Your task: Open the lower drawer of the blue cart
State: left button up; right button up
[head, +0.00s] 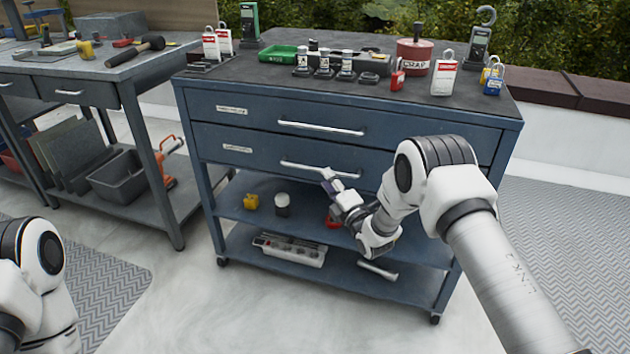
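The blue cart (205,160) stands in the middle of the head view with two drawers under its dark top. The lower drawer (265,150) looks flush with the cart front and carries a light bar handle (305,167). The upper drawer (255,111) above it also looks shut and has a similar handle (320,128). My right gripper (328,178) is at the right part of the lower handle, its tips at or just below the bar. I cannot tell whether the fingers touch or grip it. My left arm shows at the lower left, but its gripper is out of view.
A grey workbench (110,65) stands left. The floor before the cart is clear.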

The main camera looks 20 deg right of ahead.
aim_at(320, 170)
jog(key=x, duration=0.3)
jog(key=b+x, duration=0.1)
jog(key=shift+w+f, duration=0.25)
jog(key=shift+w, duration=0.15)
jog(key=shift+w+r, duration=0.2)
jog(key=shift+w, duration=0.1)
pick_arm(q)
jog(key=shift+f, duration=0.75)
pick_arm(e)
grip_shut()
pick_arm(q)
jog(key=shift+r, duration=0.1)
pick_arm(e)
jog(key=shift+s+a, duration=0.1)
